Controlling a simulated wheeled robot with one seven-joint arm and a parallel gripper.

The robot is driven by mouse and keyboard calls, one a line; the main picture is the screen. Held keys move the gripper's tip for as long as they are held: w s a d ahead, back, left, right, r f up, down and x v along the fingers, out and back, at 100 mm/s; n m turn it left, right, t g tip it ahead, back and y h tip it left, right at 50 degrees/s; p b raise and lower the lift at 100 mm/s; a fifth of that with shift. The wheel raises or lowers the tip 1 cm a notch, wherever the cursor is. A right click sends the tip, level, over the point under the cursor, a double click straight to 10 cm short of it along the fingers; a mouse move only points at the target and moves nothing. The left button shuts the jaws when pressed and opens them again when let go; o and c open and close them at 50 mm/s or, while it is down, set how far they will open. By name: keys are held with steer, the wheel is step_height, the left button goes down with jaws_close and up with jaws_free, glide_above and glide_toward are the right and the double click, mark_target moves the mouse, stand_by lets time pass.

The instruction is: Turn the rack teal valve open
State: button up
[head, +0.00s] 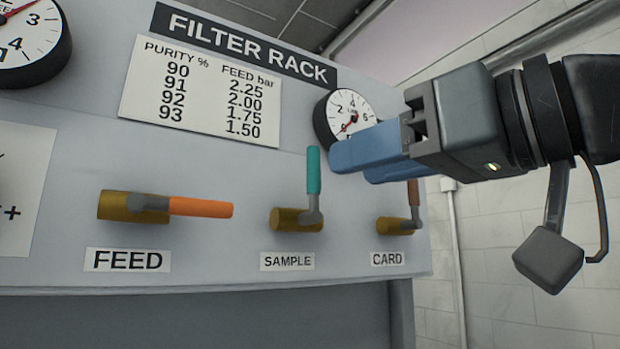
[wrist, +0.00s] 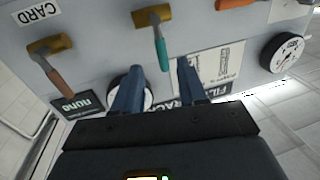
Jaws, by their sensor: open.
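The teal valve handle (head: 313,170) stands upright on its brass body (head: 297,219) above the SAMPLE label (head: 287,261). In the wrist view the teal handle (wrist: 161,54) points toward my gripper, and its tip lies between the two fingertips in the picture. My gripper (head: 354,164) has blue fingers, is open and holds nothing. In the head view it reaches in from the right, its fingertips just right of the teal handle's upper part. It also shows in the wrist view (wrist: 160,67). Whether a finger touches the handle, I cannot tell.
The orange FEED handle (head: 201,208) lies horizontal to the left. The brown CARD handle (head: 413,195) stands upright to the right, partly behind my fingers. A small gauge (head: 342,115) sits behind the fingers. A larger gauge (head: 32,42) is at upper left.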

mark_target(320, 172)
steer(key=shift+p+x, duration=0.4)
steer(key=shift+x, duration=3.5)
steer(key=shift+s+a+r, duration=0.1)
jaws_close()
